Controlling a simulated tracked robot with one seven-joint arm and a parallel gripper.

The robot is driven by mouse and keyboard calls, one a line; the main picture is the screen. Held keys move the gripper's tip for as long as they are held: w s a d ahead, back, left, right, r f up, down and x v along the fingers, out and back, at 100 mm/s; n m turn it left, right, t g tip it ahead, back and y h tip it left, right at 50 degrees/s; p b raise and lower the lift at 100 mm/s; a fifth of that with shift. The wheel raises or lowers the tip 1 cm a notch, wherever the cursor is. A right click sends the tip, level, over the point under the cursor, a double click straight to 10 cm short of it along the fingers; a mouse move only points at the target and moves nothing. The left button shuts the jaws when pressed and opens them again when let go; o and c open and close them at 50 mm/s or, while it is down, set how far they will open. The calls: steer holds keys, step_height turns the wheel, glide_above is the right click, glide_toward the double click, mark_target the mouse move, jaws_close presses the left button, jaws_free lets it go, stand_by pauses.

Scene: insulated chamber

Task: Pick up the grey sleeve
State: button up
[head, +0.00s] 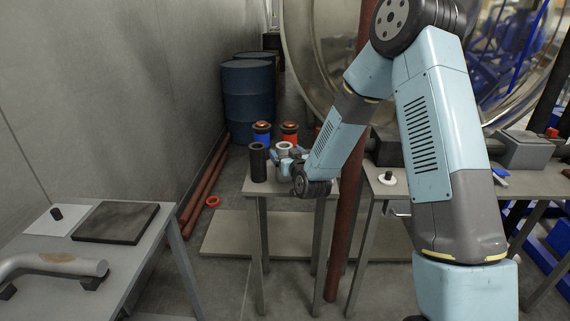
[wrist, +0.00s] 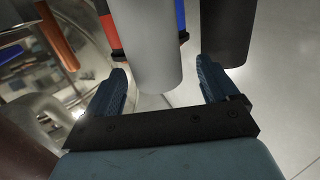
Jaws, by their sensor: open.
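The grey sleeve (head: 283,148) stands upright on the small table in the head view, partly hidden by my gripper (head: 285,160). In the wrist view the grey sleeve (wrist: 150,45) is a plain pale cylinder lying between the two blue fingers of my gripper (wrist: 161,78). The fingers are open, with a gap showing on each side of the sleeve near the fingertips. Whether either finger touches it I cannot tell.
A black sleeve (head: 258,163) stands close left of the grey one. A blue cylinder (head: 262,133) and a red cylinder (head: 289,131) stand behind. The small table's top (head: 256,187) is crowded. A second table (head: 430,186) stands to the right.

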steer(key=x, duration=0.5)
steer(key=shift+w+d, duration=0.1)
steer(key=shift+d, duration=0.15)
steer(key=c, duration=1.3)
